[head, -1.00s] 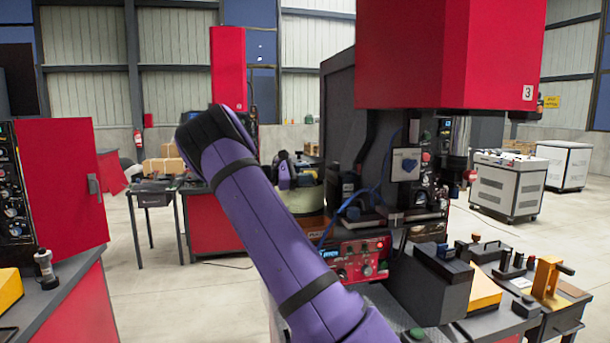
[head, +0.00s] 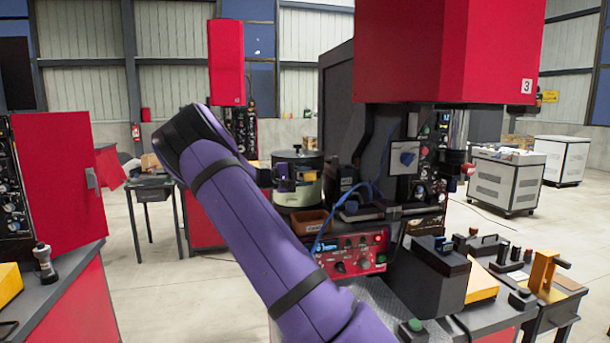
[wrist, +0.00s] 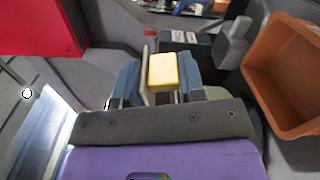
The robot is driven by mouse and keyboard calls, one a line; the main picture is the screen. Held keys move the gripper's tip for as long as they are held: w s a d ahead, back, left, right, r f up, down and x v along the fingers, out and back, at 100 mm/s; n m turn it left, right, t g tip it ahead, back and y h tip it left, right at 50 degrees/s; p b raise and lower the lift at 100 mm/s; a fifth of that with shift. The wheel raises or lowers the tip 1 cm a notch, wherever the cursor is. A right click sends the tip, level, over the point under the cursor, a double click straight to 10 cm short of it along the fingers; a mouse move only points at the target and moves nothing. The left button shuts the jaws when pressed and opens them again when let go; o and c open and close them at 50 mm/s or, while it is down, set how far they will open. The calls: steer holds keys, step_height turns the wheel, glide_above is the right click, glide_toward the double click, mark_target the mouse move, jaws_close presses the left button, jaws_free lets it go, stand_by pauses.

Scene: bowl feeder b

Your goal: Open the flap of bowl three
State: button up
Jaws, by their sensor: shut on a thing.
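The cream bowl (head: 308,190) with a dark lid stands on the machine marked 3, just right of my purple arm in the head view. A small yellow patch shows on its near left side, but the flap cannot be made out clearly there. In the wrist view, my gripper (wrist: 162,78) is shut on a yellow block (wrist: 162,70), held between its blue-grey fingers. A thin pale plate (wrist: 148,85) stands right beside the block; I cannot tell whether it is the flap. In the head view, my arm hides most of what lies below and left of the bowl.
An open orange-brown bin (wrist: 290,80) sits close to the right of my gripper; it also shows below the bowl (head: 307,222). A red control panel (head: 352,252) is in front. The big red housing (head: 445,50) hangs at upper right.

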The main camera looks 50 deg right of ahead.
steer(key=shift+s+a+f+m, duration=0.1)
steer(key=shift+f+m, duration=0.35)
steer(key=shift+m, duration=0.25)
steer(key=o, duration=0.8)
steer(key=shift+o, duration=0.2)
steer(key=v, duration=1.1)
steer(key=shift+s, duration=0.1)
